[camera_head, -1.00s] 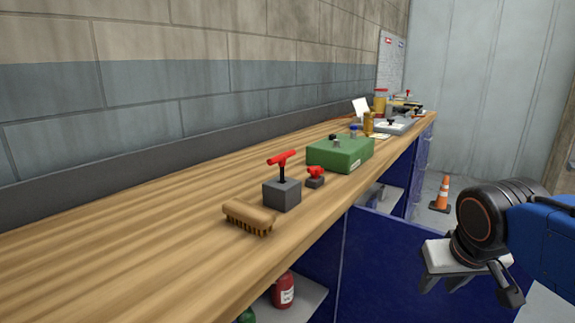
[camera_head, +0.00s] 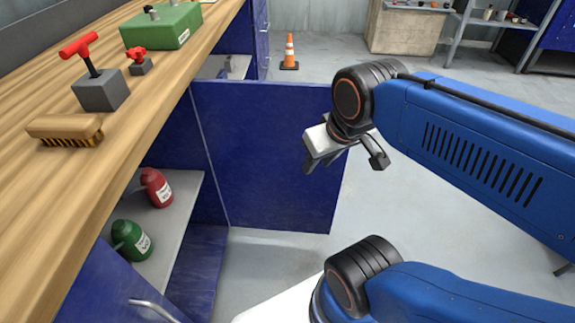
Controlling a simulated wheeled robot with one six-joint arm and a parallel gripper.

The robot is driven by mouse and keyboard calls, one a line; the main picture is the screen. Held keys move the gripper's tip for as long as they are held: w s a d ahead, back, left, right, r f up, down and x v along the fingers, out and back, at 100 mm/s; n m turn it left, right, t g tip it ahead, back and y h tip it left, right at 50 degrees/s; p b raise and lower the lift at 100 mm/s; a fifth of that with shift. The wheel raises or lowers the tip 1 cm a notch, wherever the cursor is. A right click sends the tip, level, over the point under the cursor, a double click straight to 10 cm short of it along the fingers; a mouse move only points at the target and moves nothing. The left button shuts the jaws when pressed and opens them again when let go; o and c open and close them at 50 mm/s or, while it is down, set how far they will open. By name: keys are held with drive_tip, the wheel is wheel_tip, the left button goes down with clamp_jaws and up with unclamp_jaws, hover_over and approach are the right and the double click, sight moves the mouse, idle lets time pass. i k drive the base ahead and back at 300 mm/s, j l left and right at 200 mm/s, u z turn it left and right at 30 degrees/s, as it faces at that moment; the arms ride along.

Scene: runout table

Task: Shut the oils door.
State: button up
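A dark blue cabinet door (camera_head: 265,160) stands open, sticking out from under the workbench. No label shows on it. The open compartment beside it has a grey shelf (camera_head: 180,215) with a red bottle (camera_head: 156,187) and a green bottle (camera_head: 131,240). A second blue panel (camera_head: 100,290) with a metal handle (camera_head: 155,311) shows at the bottom left, partly cut off. My gripper (camera_head: 343,163) is empty with its fingers apart. It overlaps the open door's outer upper edge in the picture; I cannot tell if it touches.
The wooden benchtop (camera_head: 130,125) carries a brush (camera_head: 65,129), a grey block with a red T-handle (camera_head: 99,90), a small red-knobbed block (camera_head: 140,65) and a green case (camera_head: 165,28). An orange cone (camera_head: 289,52) stands behind the door. Grey floor (camera_head: 420,210) is clear at right.

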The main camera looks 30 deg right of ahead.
sight(253, 131)
drive_tip(key=z, duration=0.4)
drive_tip(key=i+l+z, duration=0.1)
drive_tip(key=z, duration=0.65)
drive_tip(key=i+z, duration=0.1)
drive_tip(key=z, duration=0.3)
drive_tip(key=i+l, duration=0.1)
drive_tip(key=i, duration=1.45)
drive_tip(key=i+l, duration=0.1)
drive_tip(key=i, duration=1.5)
drive_tip(key=i+u, duration=0.15)
drive_tip(key=u, duration=0.3)
drive_tip(key=i+l+u, duration=0.1)
drive_tip(key=u, duration=0.35)
drive_tip(key=l+u, duration=0.2)
drive_tip(key=u, duration=3.45)
drive_tip(key=k+u, duration=0.2)
drive_tip(key=k, duration=0.55)
